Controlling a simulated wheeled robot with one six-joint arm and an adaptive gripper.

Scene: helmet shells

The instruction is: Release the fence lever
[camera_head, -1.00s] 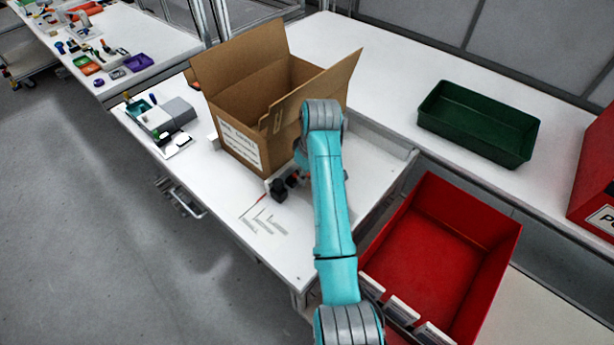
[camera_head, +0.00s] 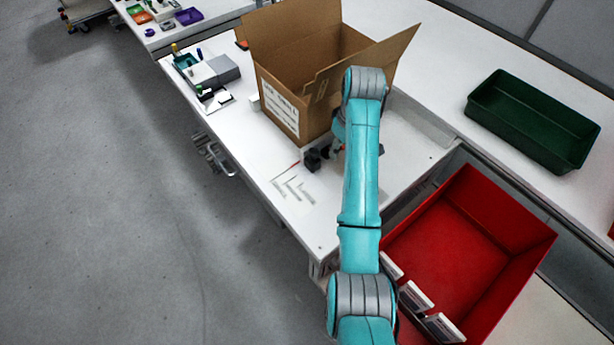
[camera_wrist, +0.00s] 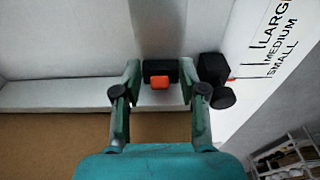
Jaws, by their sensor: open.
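The fence lever appears as a small orange tab (camera_wrist: 160,82) on a black block (camera_wrist: 160,67) in the wrist view. The block sits at a pale fence bar (camera_wrist: 60,94) running across the picture. My gripper (camera_wrist: 160,72) is open, one finger on each side of the orange tab, with gaps on both sides. Whether the fingertips are level with the tab in depth I cannot tell. In the head view dark fittings (camera_head: 314,160) show by the box; my arm hides most of my gripper and the lever.
An open cardboard box (camera_head: 280,108) stands just behind the fittings. LARGE, MEDIUM and SMALL size marks (camera_wrist: 275,45) are on the bench top. A red bin (camera_head: 470,250) is at the right, with a green tray (camera_head: 535,120) beyond. A grey device (camera_head: 215,70) stands at the left.

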